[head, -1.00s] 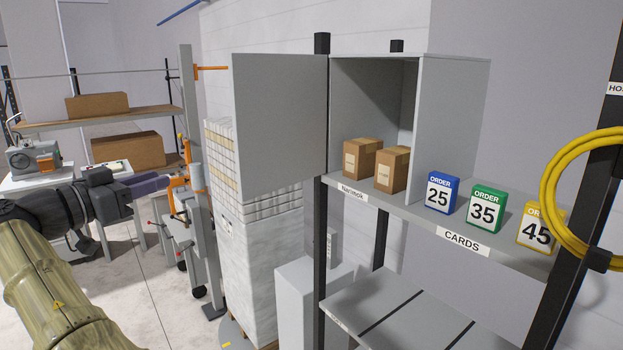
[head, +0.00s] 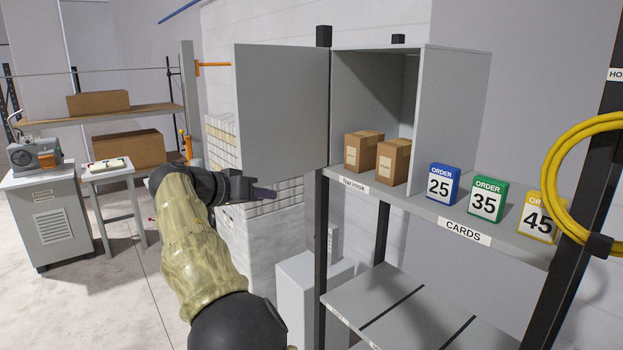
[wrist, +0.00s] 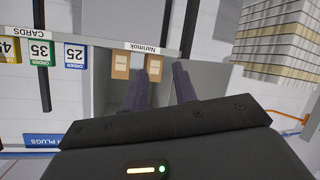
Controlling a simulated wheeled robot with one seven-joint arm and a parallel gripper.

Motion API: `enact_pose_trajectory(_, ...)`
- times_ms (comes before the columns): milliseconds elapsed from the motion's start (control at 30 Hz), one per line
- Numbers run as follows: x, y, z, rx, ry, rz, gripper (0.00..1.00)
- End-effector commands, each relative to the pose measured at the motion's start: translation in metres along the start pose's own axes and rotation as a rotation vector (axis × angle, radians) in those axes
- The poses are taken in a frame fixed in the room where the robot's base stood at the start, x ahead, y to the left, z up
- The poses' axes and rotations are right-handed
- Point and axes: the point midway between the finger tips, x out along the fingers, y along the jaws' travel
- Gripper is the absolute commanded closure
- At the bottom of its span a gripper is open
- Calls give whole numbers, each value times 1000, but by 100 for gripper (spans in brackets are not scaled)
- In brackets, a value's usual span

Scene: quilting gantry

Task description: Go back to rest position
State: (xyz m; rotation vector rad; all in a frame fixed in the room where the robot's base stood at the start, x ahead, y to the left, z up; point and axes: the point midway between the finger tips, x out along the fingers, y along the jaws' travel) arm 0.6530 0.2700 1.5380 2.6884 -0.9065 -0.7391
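My gripper (head: 268,193) is in front of the stack of wrapped goods, left of the shelf rack in the head view. In the wrist view my gripper (wrist: 158,82) shows two dark fingers apart with nothing between them, so it is open and empty. The wrist picture is upside down. Its fingers point toward the rack, where two small brown boxes stand beside the Narimok label.
An open grey cabinet door (head: 282,110) stands close above and beyond my gripper. The cabinet holds brown boxes (head: 392,160). Order cards (head: 487,199) stand on the shelf (head: 410,205).

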Motion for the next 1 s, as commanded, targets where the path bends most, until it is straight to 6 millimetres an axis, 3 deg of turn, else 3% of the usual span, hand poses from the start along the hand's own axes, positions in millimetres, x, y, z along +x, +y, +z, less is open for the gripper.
enact_pose_trajectory(33,30,12,13,-29,-62,-4,72)
enact_pose_trajectory(200,101,43,58,-124,-238,-63,72)
enact_pose_trajectory(400,152,79,125,-201,-418,-168,72)
enact_pose_trajectory(567,173,108,183,-234,-534,-266,72)
enact_pose_trajectory(700,178,133,234,-249,-614,-353,72)
enact_pose_trajectory(1000,158,183,341,-246,-726,-520,72)
